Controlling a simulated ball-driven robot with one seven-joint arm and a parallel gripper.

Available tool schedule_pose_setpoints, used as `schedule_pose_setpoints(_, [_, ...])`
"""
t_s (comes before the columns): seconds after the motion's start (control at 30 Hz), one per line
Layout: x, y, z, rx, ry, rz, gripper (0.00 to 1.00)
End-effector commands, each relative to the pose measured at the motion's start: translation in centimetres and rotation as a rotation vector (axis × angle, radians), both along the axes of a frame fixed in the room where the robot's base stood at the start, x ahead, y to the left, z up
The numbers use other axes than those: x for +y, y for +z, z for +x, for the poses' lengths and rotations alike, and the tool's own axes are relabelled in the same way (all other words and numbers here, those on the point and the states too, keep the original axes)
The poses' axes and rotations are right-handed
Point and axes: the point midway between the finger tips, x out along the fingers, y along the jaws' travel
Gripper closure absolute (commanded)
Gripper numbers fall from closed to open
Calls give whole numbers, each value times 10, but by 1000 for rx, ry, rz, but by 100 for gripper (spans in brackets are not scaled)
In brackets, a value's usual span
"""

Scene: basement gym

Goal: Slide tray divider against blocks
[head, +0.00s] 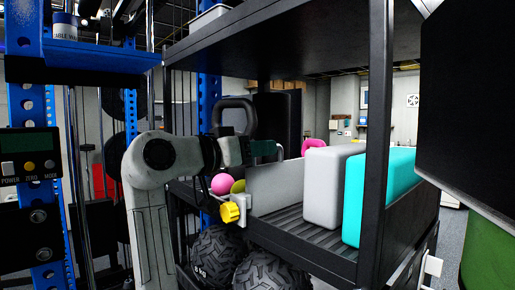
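The tray (300,236) is a dark ribbed shelf in a black frame. A pale grey upright plate, the divider (277,188), stands across it, with a yellow knob (230,212) at its front end. A light grey block (333,188) stands to its right, and a turquoise block (378,200) stands right of that, partly behind a black post. The near edges of divider and grey block look close; I cannot tell whether they touch. My gripper (268,150) is at the divider's top edge, reaching in from the left. Its fingertips are small and dark, so their opening is unclear.
A black post (376,130) and an upper shelf (290,35) frame the tray. A pink ball (222,184) and an olive ball (238,187) lie left of the divider. A dark panel (470,110) fills the right side.

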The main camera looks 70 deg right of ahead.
Motion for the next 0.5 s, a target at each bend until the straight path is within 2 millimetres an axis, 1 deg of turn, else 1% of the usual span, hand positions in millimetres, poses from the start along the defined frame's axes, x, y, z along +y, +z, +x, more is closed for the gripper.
schedule_pose_setpoints(0.27, [-1,0,-1,0,0,0,62])
schedule_pose_setpoints(0.5, [-1,0,-1,0,0,0,84])
